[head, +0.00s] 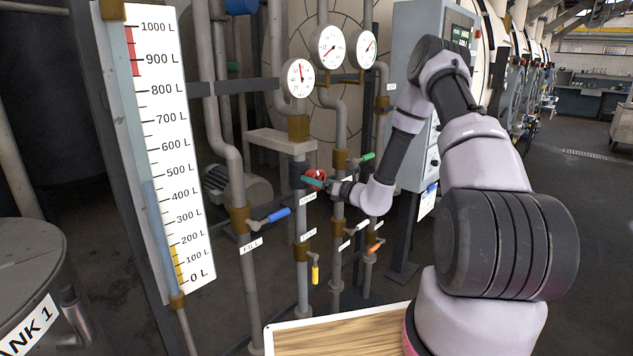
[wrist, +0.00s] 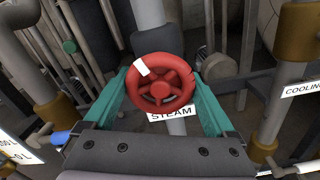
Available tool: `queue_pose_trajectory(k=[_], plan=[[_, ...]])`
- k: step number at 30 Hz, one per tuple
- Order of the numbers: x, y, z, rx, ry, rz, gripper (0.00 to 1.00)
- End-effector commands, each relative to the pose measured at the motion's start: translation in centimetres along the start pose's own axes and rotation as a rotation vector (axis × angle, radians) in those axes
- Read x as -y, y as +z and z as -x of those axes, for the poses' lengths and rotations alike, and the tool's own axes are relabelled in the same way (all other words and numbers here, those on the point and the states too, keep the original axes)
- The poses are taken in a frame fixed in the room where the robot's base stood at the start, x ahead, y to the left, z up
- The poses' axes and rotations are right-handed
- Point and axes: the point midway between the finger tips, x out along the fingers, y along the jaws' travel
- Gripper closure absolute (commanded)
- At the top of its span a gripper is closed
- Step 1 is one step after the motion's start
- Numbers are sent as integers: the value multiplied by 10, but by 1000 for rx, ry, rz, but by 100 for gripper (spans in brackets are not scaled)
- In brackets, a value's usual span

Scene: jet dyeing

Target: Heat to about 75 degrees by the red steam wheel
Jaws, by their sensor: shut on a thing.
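The red steam wheel (wrist: 160,91) sits in the middle of the wrist view, with a white mark on its upper left rim. A white STEAM label (wrist: 171,114) shows just below it. The teal fingers of my gripper (wrist: 158,76) stand on either side of the wheel and are shut on it. In the head view the wheel (head: 317,173) is partly hidden by my gripper (head: 314,181). A round dial (head: 299,78) above the wheel has its red needle pointing nearly straight up. Two more dials (head: 327,47) (head: 364,49) hang beside it. Their figures are too small to read.
Blue (head: 279,214), yellow (head: 315,274), orange (head: 377,247) and green (head: 368,156) valve handles surround the wheel on close pipes. A litre scale (head: 168,140) stands at left, beside a tank (head: 32,262). A grey control cabinet (head: 415,100) stands behind my arm.

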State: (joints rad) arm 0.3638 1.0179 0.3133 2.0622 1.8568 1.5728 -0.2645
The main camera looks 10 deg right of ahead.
Motion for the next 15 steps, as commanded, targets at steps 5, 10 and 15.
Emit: queue_pose_trajectory(k=[5,10,15], plan=[[0,0,0,0,0,-141,65],[0,0,0,0,-1,-248,65],[0,0,1,0,-1,-319,65]])
